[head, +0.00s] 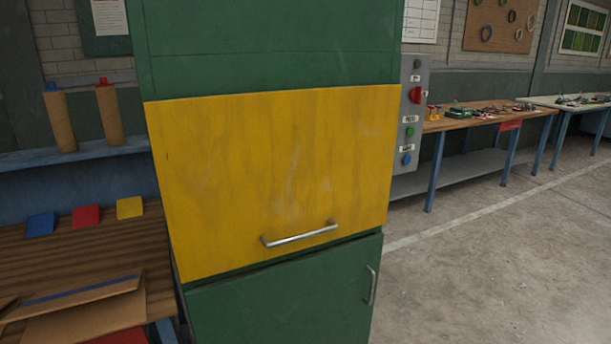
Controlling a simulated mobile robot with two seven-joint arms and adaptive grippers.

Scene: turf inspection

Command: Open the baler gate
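The baler (270,45) is a tall green cabinet in the middle of the head view. Its yellow gate (275,170) covers the middle of the front and looks closed. A silver bar handle (300,236) runs across the gate's lower part. Below it is a green lower door (285,305) with a vertical silver handle (370,285). A grey control panel (408,120) with a red switch (415,95), a green button (410,132) and a blue button (406,159) is on the baler's right side. Neither of my grippers is in view.
A wooden bench (60,260) at the left holds flattened cardboard (75,310) and blue, red and yellow cards. Cardboard tubes (109,112) stand on a blue shelf behind. Workbenches (490,118) line the right wall. The concrete floor (490,270) at the right is clear.

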